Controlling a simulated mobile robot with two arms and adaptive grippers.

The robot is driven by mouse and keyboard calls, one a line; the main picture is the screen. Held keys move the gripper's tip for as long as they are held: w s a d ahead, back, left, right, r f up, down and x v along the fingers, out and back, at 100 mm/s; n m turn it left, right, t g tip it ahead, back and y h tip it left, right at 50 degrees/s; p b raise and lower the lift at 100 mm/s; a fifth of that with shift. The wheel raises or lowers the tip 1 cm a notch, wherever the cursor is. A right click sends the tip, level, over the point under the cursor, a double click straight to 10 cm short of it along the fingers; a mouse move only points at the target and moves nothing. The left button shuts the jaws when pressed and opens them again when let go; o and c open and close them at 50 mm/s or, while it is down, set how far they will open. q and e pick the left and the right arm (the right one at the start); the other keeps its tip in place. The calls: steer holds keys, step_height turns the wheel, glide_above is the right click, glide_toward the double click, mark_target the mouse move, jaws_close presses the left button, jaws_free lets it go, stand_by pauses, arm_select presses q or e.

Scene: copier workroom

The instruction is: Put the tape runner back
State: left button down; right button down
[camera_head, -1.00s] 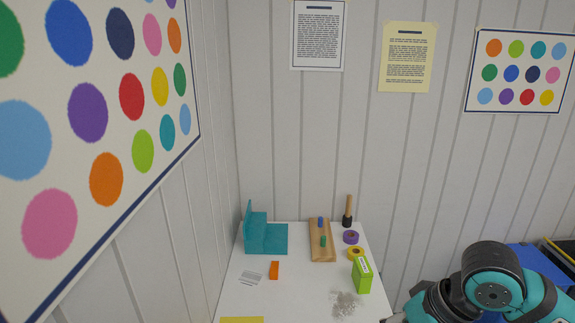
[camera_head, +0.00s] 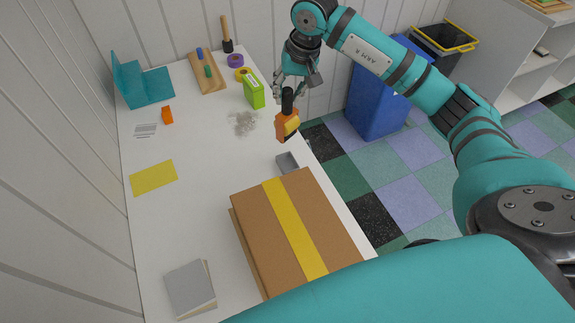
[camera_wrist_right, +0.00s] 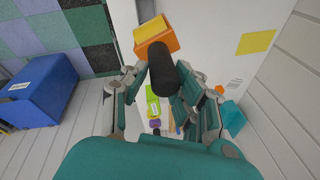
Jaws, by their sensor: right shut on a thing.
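The tape runner (camera_head: 287,125) has an orange body with a yellow part and a black handle pointing up. My right gripper (camera_head: 289,86) is shut on the black handle, with the body hanging below, by the table's right edge. In the right wrist view the handle (camera_wrist_right: 165,72) is between the fingers of my right gripper (camera_wrist_right: 158,80), and the orange and yellow body (camera_wrist_right: 155,36) lies beyond it. A small grey open tray (camera_head: 287,162) sits on the white table (camera_head: 190,215) just below the tape runner in the picture. My left gripper is not in view.
A large brown box (camera_head: 265,215) with yellow tape stands near the tray. A green box (camera_head: 254,92), clear scraps (camera_head: 243,123) and an orange block (camera_head: 167,115) are farther back. A grey notebook (camera_head: 188,287) lies in front. A blue bin (camera_head: 376,105) stands beyond the right edge.

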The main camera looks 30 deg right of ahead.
mark_target(289, 109)
step_height(289, 109, down, 6)
steer(key=shift+w+d+p, duration=0.15)
steer(key=shift+p, duration=0.7)
step_height(289, 109, down, 4)
steer(key=shift+r+p, duration=0.1)
steer(key=shift+p, duration=0.45)
steer(key=shift+f+b, duration=0.75)
steer(key=shift+b, duration=0.15)
steer(key=c, duration=1)
jaws_free()
